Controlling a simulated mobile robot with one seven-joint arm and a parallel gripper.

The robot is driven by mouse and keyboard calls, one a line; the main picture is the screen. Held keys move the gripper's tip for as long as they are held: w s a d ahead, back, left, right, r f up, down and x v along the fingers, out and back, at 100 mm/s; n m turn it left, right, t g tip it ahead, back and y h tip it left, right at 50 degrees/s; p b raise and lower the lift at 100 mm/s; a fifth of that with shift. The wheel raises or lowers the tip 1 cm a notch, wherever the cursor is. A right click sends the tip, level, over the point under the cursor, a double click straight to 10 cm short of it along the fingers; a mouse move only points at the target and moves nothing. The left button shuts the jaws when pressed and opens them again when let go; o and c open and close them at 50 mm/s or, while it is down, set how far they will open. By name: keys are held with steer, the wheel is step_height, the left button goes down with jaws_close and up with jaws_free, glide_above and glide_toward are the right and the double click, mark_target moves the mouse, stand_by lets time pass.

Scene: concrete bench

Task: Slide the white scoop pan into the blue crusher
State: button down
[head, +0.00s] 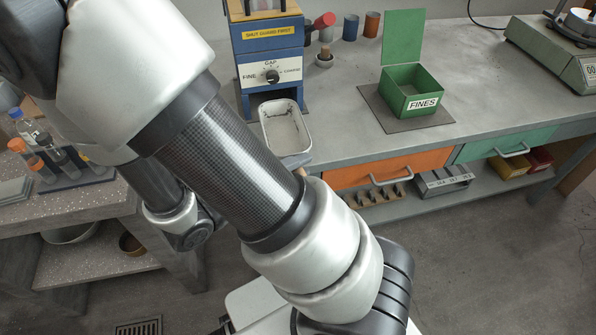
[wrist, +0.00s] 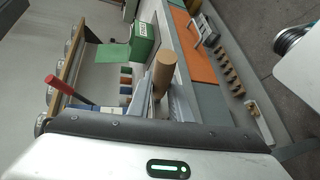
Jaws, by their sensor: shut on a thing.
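The blue crusher (head: 268,40) stands at the back of the bench, with a dial panel and a low opening at its front. The white scoop pan (head: 285,128) lies in front of it with its far end at the mouth of the opening. Most of the pan is outside, and it has grey residue inside. My gripper (wrist: 161,88) is shut on the pan's wooden handle (wrist: 164,70) in the wrist view. My arm hides the gripper in the head view. The crusher's red-tipped lever (wrist: 60,86) shows at left in the wrist view.
An open green FINES box (head: 412,98) sits on a dark mat to the right. Small coloured cups (head: 371,24) stand behind. A scale (head: 560,45) is at far right. The orange drawer (head: 390,168) is below the bench edge.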

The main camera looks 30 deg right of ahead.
mark_target(270, 114)
steer(key=shift+w+d+f+b, duration=0.15)
steer(key=shift+f+b, duration=0.15)
steer(key=shift+b, duration=0.45)
steer(key=shift+w+f+b, duration=0.15)
steer(key=shift+f+b, duration=0.15)
steer(key=shift+b, duration=0.4)
steer(key=shift+w+d+f, duration=0.35)
steer(key=shift+w+d, duration=0.25)
steer(key=shift+w, duration=1.5)
steer(key=shift+w+d+f, duration=0.4)
steer(key=shift+w+d, duration=0.2)
steer(key=shift+w, duration=1.45)
steer(key=shift+w+d+f, duration=0.35)
steer(key=shift+w+d, duration=0.25)
steer(key=shift+w, duration=1.5)
steer(key=shift+w+d+f+b, duration=0.1)
steer(key=shift+w+d+b, duration=0.4)
steer(key=shift+w, duration=1.05)
steer(key=shift+w+d+f+b, duration=0.15)
steer(key=shift+w+d+b, duration=0.3)
steer(key=shift+w, duration=1.15)
steer(key=shift+w+d+f+b, duration=0.1)
steer(key=shift+w+d+b, duration=0.35)
steer(key=shift+w, duration=1.1)
steer(key=c, duration=1.5)
jaws_free()
steer(key=shift+c, duration=0.2)
steer(key=shift+a, duration=0.15)
